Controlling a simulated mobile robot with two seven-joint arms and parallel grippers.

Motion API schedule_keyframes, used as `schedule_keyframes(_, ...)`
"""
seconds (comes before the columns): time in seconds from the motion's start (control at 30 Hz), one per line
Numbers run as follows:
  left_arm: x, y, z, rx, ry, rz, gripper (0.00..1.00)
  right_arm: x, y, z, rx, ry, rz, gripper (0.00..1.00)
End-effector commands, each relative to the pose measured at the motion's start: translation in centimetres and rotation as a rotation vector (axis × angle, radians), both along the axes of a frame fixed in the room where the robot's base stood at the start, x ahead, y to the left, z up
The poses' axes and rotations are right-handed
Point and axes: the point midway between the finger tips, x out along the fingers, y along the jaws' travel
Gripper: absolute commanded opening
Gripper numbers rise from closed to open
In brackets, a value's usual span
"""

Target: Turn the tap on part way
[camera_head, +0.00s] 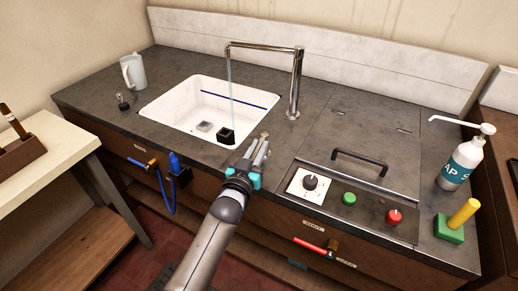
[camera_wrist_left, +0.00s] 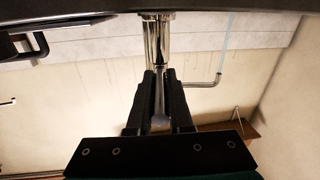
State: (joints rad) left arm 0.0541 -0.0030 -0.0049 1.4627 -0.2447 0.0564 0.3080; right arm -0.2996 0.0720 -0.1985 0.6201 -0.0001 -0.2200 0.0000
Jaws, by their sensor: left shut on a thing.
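A thin stream of water (camera_head: 230,78) falls from the spout into the basin. My left gripper (camera_head: 262,143) is at the front right edge of the basin. In the left wrist view my left gripper (camera_wrist_left: 160,80) is shut on a thin metal tap lever (camera_wrist_left: 158,98) with a rounded end between its fingers. The tap column (camera_wrist_left: 157,36) and the water stream (camera_wrist_left: 225,45) show behind. The fingers mostly hide the lever in the head view. My right gripper is not in view.
A control panel with a dial (camera_head: 310,182), a green knob and a red knob lies right of my arm. A soap bottle (camera_head: 461,160) and a grey jug (camera_head: 133,72) stand on the counter.

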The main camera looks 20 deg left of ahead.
Motion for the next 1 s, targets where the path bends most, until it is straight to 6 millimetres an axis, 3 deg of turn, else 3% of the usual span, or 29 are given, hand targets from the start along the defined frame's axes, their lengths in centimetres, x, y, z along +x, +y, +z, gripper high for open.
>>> schedule_keyframes(0.27, 0.1, -0.1, 0.2, 0.000, -0.003, 0.001, 0.00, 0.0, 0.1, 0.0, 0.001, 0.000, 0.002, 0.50)
schedule_keyframes(0.3, 0.1, -0.1, 0.2, 0.000, -0.003, 0.001, 0.20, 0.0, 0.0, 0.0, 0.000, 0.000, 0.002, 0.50)
schedule_keyframes(0.57, 0.0, 0.0, 0.1, 0.000, -0.001, 0.001, 0.48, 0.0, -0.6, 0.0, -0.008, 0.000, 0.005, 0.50)
schedule_keyframes(0.87, -0.2, 0.0, 0.0, 0.000, 0.001, 0.001, 0.48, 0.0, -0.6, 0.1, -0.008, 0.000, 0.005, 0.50)
schedule_keyframes(1.0, -1.3, 0.0, 0.0, 0.000, 0.003, 0.001, 0.48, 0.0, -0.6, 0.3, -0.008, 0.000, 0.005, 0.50)
